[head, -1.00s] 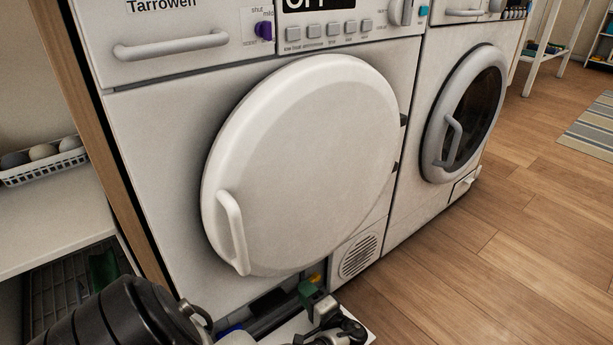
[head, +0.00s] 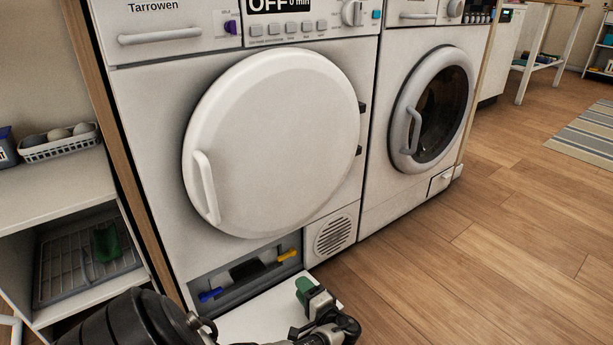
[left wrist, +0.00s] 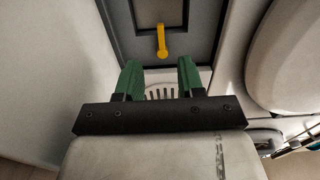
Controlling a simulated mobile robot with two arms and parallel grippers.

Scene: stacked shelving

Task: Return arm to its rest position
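My left gripper (head: 304,288) is at the bottom of the head view, low in front of the white dryer (head: 150,110). Its green fingers are apart with nothing between them in the left wrist view (left wrist: 161,76). It is over or beside the lowered white flap (head: 262,318). Behind it is the dryer's open lower compartment (head: 222,288), with a yellow latch (head: 288,256) and a blue latch (head: 210,295). The yellow latch also shows in the left wrist view (left wrist: 162,42), beyond the fingertips and apart from them. The right gripper is not in view.
The dryer's round door (head: 275,140) is shut above the arm. A washing machine (head: 385,200) stands to the right. A shelf (head: 60,180) with a white basket (head: 60,148) is at left. The wooden floor (head: 470,280) at right is clear.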

